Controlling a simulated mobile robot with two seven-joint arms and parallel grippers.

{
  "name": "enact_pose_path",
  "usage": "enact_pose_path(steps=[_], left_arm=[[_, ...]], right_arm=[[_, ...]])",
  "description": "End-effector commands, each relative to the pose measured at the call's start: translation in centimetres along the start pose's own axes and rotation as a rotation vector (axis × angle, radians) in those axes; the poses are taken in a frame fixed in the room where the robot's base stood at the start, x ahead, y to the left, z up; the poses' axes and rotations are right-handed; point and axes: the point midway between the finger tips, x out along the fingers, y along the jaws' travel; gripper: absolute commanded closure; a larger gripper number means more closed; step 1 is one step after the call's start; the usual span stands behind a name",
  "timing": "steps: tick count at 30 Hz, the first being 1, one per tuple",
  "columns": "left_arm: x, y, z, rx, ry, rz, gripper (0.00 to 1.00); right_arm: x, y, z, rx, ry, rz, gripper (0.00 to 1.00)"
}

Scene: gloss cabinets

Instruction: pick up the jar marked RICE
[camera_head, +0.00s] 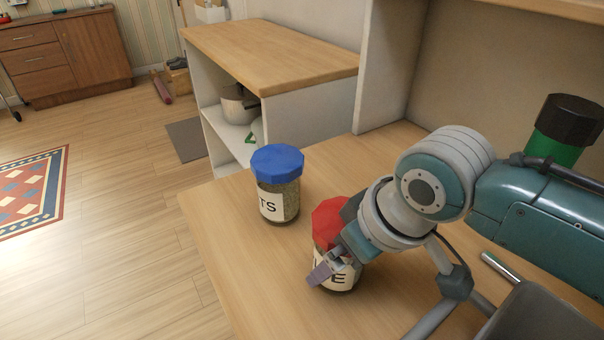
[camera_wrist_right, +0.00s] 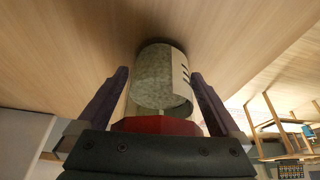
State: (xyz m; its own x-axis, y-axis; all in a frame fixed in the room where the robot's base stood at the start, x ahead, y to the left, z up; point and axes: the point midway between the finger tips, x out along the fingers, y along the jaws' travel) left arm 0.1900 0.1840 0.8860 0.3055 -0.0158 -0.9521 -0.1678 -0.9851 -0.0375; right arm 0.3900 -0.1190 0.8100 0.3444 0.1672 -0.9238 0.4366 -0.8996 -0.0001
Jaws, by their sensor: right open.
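A glass jar with a red lid (camera_head: 326,216) stands on the wooden counter in the head view. Its white label is partly hidden by my right gripper (camera_head: 330,264); a letter E shows at its right end. In the wrist view the jar (camera_wrist_right: 158,85) has pale contents, and its red lid is nearest the palm. My right gripper (camera_wrist_right: 159,74) is open, with one finger on each side of the jar. I cannot tell whether either finger touches the glass. My left gripper is not in view.
A blue-lidded jar (camera_head: 278,180) with a label ending in TS stands just behind and left of the red-lidded one. A green jar with a black lid (camera_head: 563,130) stands at the right beyond my arm. A grey container (camera_head: 540,318) is at the lower right.

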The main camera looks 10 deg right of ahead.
Motion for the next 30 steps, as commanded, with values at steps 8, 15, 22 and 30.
enact_pose_path(steps=[8, 15, 22, 30], left_arm=[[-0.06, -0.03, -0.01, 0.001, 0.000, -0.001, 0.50], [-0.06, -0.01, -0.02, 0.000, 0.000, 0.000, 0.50], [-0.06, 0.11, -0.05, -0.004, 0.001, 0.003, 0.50], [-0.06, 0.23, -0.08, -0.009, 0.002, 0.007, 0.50]], right_arm=[[-0.06, 0.02, -0.03, -0.001, 0.000, 0.000, 0.10], [-0.07, 0.02, -0.02, 0.000, 0.000, 0.000, 0.37], [-0.08, 0.02, -0.03, 0.000, 0.000, 0.000, 0.63], [-0.08, 0.02, -0.05, 0.000, 0.001, 0.000, 0.93]])
